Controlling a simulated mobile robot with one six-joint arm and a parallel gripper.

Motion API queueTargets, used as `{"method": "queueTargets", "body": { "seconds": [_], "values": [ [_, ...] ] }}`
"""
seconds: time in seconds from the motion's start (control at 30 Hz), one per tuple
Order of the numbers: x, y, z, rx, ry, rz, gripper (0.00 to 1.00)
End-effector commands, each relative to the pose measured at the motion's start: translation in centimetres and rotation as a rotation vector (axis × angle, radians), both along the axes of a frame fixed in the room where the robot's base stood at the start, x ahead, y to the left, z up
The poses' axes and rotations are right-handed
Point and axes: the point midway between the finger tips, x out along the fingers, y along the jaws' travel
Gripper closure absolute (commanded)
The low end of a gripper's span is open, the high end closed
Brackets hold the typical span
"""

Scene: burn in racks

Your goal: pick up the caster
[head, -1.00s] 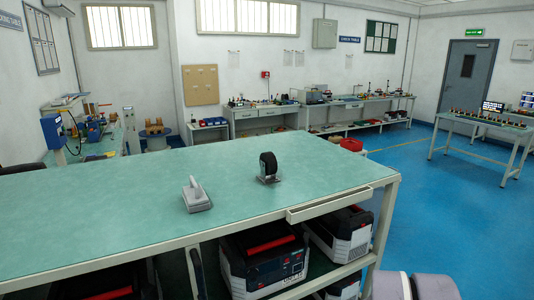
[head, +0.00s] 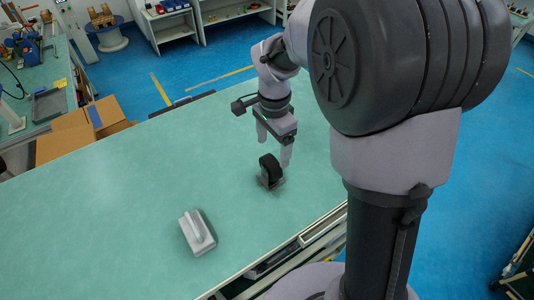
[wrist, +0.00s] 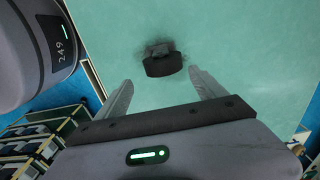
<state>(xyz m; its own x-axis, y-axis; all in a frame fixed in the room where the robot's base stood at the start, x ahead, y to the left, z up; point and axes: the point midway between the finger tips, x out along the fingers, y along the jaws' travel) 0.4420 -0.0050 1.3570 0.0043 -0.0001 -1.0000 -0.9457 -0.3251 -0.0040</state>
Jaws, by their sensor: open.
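The caster, a black wheel on a grey metal plate (head: 269,168), stands on the green tabletop (head: 120,190) near its right end. In the wrist view the caster (wrist: 163,64) lies just beyond the fingertips, between their lines. My gripper (head: 275,154) is open and empty, pointing down close above the caster. In the wrist view its two fingers (wrist: 161,78) are spread wider than the wheel. I see no contact between fingers and caster.
A grey block-like object with a raised ridge (head: 197,232) lies on the table to the left of the caster. Cardboard boxes (head: 82,132) stand beyond the table's far edge. An open drawer (head: 325,222) is at the near edge. The table's left part is clear.

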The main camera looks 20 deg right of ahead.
Motion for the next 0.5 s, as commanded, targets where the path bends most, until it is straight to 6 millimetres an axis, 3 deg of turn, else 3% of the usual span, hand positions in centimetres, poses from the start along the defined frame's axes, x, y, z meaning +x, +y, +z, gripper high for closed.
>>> {"method": "queueTargets", "body": {
  "seconds": [0.1, 0.27, 0.5],
  "values": [
    [-0.1, 0.0, -2.9, 0.001, 0.004, 0.001, 0.20],
    [-0.1, 0.1, -4.7, 0.001, 0.001, 0.002, 0.20],
    [-0.4, 0.4, -9.1, 0.000, 0.002, 0.002, 0.20]
  ]
}}
